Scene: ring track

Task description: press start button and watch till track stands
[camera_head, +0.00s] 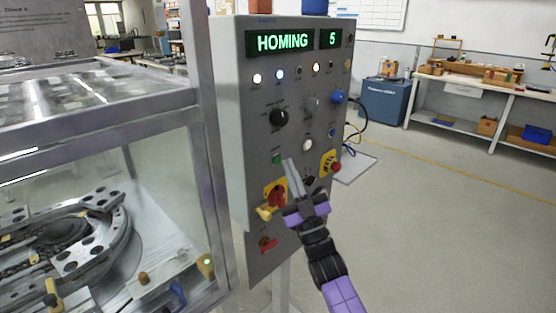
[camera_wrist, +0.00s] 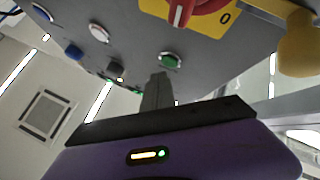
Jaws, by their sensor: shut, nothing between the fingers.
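The grey control panel (camera_head: 250,130) shows HOMING and 5 in green on its displays (camera_head: 283,42). A green button (camera_head: 277,159) sits low on the panel's left side; its label is too small to read. My gripper (camera_head: 289,164) is shut and empty, its fingertips just right of the green button in the head view. In the wrist view the green button (camera_wrist: 171,60) lies just beyond the fingertips (camera_wrist: 158,76); I cannot tell whether they touch the panel. The ring track (camera_head: 90,235) lies inside the clear-walled enclosure at left. Whether it moves cannot be told.
Near my gripper are a red rotary switch on yellow (camera_head: 275,196), a red mushroom button (camera_head: 335,167), a white button (camera_head: 308,145) and a black knob (camera_head: 278,117). White and blue lamps (camera_head: 280,74) are lit. The enclosure post (camera_head: 205,130) stands left; floor is open right.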

